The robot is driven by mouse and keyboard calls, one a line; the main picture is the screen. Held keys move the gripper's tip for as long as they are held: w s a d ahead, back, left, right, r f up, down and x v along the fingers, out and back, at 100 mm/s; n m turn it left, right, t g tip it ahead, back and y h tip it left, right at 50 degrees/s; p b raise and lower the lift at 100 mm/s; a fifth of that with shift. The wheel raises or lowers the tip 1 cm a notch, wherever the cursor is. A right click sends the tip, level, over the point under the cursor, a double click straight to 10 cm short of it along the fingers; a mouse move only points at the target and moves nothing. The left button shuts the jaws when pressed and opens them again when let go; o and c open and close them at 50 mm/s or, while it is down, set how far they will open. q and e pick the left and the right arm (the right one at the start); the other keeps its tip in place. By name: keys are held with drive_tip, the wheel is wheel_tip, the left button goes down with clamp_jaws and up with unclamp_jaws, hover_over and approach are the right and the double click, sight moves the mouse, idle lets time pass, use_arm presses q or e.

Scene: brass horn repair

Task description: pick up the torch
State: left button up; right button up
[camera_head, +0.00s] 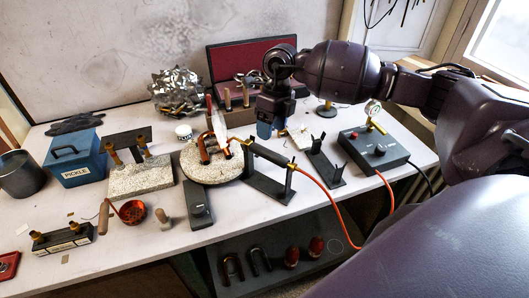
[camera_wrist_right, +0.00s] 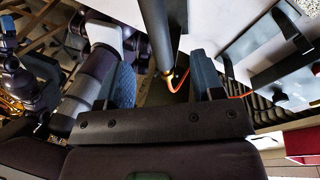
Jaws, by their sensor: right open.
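The torch (camera_head: 268,154) has a dark handle and a brass nozzle. It rests on a black stand (camera_head: 270,188) with its nozzle toward the round soldering block, and a pale flame shows at its tip. An orange hose (camera_head: 319,184) leaves its rear end. My right gripper (camera_head: 264,131) is open, its blue fingertips pointing down just above and behind the torch handle. In the right wrist view the torch's dark handle (camera_wrist_right: 156,34) and brass rear end appear between the two open fingers (camera_wrist_right: 164,78); contact does not show. My left gripper is not in view.
A round soldering block (camera_head: 213,169) with copper-coloured pieces stands left of the torch. An empty black cradle (camera_head: 325,168) and a control box with gauge (camera_head: 373,150) stand to the right. A red-lined case (camera_head: 250,58) lies behind. The hose hangs over the front edge.

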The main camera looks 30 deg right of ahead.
sight(266, 153)
drive_tip(key=shift+s+a+f, duration=0.1)
drive_tip(key=shift+a+f, duration=0.05)
drive_tip(key=shift+f, duration=0.5)
drive_tip(key=shift+s+a+f, duration=0.1)
drive_tip(key=shift+a+f, duration=0.05)
drive_tip(key=shift+f, duration=0.45)
drive_tip(key=shift+w+a+f, duration=0.1)
drive_tip(key=shift+a+f, duration=0.1)
drive_tip(key=shift+f, duration=0.55)
drive_tip(key=shift+a+f+p, duration=0.25)
drive_tip(key=shift+f+p, duration=0.05)
drive_tip(key=shift+f, duration=0.8)
drive_tip(key=shift+a+f+p, duration=0.25)
drive_tip(key=shift+f, duration=0.85)
drive_tip(key=c, duration=1)
